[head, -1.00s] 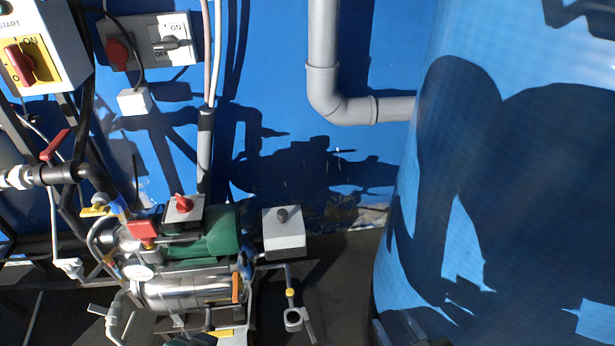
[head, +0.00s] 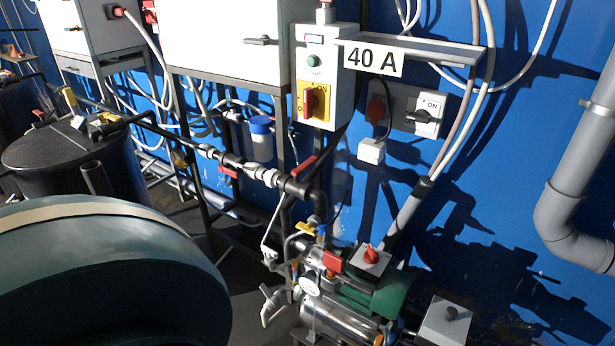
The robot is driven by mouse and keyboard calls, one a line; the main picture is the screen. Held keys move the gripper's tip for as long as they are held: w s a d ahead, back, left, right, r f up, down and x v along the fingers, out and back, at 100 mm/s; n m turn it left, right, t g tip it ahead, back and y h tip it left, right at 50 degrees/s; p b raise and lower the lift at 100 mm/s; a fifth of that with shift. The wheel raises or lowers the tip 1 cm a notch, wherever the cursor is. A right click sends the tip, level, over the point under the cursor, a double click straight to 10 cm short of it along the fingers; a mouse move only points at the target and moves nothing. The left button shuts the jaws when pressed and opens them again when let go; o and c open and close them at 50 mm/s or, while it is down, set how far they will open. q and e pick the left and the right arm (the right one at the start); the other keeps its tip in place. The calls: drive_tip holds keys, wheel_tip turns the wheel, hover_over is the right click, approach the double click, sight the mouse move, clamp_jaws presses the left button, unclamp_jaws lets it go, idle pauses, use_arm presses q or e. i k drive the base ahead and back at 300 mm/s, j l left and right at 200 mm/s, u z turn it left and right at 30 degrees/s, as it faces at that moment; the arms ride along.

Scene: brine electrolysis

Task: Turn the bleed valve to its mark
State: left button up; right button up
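Neither of my grippers is in the head view. I cannot tell which of several small valves is the bleed valve, and no mark for it can be made out. A red lever (head: 303,166) sits on the dark pipe below the control box. A second red handle (head: 228,172) hangs under the pipe farther left. Lower down, a yellow handle (head: 306,228) and a red block-like handle (head: 332,261) sit by the pump (head: 345,322), close to a round white gauge (head: 310,285). A pale tap (head: 271,304) hangs left of the pump.
A control box (head: 326,75) with a red switch and a "40 A" sign (head: 373,59) are on the blue wall. A grey switch (head: 428,114) is to their right. A black tank (head: 70,160) stands at left. A large dark rounded shape fills the lower left.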

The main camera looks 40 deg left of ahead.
sight(309, 228)
drive_tip(key=u, duration=1.45)
drive_tip(key=i+j+z, duration=0.2)
drive_tip(key=z, duration=0.2)
drive_tip(key=i+j+z, duration=0.15)
drive_tip(key=z, duration=0.25)
drive_tip(key=i+j+z, duration=0.1)
drive_tip(key=j+z, duration=0.3)
drive_tip(key=l, duration=0.1)
